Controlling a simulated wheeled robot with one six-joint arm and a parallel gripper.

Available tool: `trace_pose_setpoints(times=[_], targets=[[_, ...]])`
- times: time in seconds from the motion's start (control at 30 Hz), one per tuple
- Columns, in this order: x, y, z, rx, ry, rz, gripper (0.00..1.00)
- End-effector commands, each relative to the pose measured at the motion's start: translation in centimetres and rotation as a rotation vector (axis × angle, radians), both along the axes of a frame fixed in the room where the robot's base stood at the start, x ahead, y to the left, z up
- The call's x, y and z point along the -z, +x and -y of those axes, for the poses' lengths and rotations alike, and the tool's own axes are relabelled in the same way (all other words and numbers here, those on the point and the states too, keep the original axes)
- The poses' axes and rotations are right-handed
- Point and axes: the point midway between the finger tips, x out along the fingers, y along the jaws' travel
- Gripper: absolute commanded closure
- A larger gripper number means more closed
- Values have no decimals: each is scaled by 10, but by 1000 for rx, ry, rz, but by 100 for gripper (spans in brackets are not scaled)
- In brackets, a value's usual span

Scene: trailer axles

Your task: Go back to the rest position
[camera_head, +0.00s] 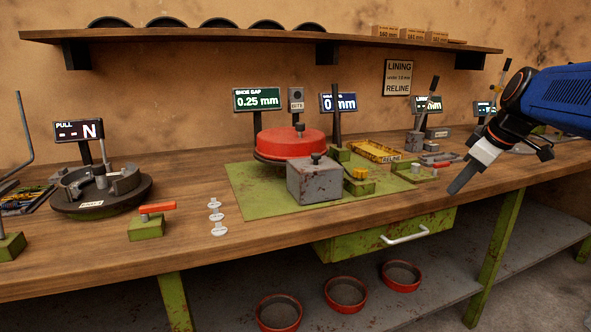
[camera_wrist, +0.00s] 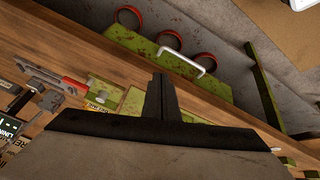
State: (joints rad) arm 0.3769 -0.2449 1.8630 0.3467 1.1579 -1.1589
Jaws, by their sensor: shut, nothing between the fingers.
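My gripper (camera_head: 459,185) is at the right in the head view, held above the front edge of the workbench, pointing down and to the left. It is shut and empty, and touches nothing that I can see. In the wrist view the closed dark fingers (camera_wrist: 160,82) point over the bench edge towards the green drawer (camera_wrist: 140,45) with its white handle. The wooden workbench (camera_head: 250,245) runs across the head view. The blue arm at the right is mine.
On the green mat (camera_head: 250,196) stand a red drum (camera_head: 290,142) and a grey block (camera_head: 314,183). A yellow tray (camera_head: 375,151) and a red-handled tool (camera_head: 440,157) lie near my gripper. A turntable fixture (camera_head: 100,190) stands left. Red rings (camera_head: 401,275) lie on the lower shelf.

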Motion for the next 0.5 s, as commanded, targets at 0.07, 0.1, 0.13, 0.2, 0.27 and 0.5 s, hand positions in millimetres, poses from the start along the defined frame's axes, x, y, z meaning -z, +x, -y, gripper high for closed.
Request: trace_pose_setpoints(times=[0.07, 0.1, 0.13, 0.2, 0.27, 0.5], targets=[[14, -27, -22, 55, 14, -23, 100], [22, -39, -31, 87, 21, -34, 100], [28, -49, -37, 111, 26, -41, 100], [42, -71, -50, 167, 39, -59, 100], [55, -89, -60, 215, 48, -71, 100], [112, -165, -91, 402, 85, -104, 100]])
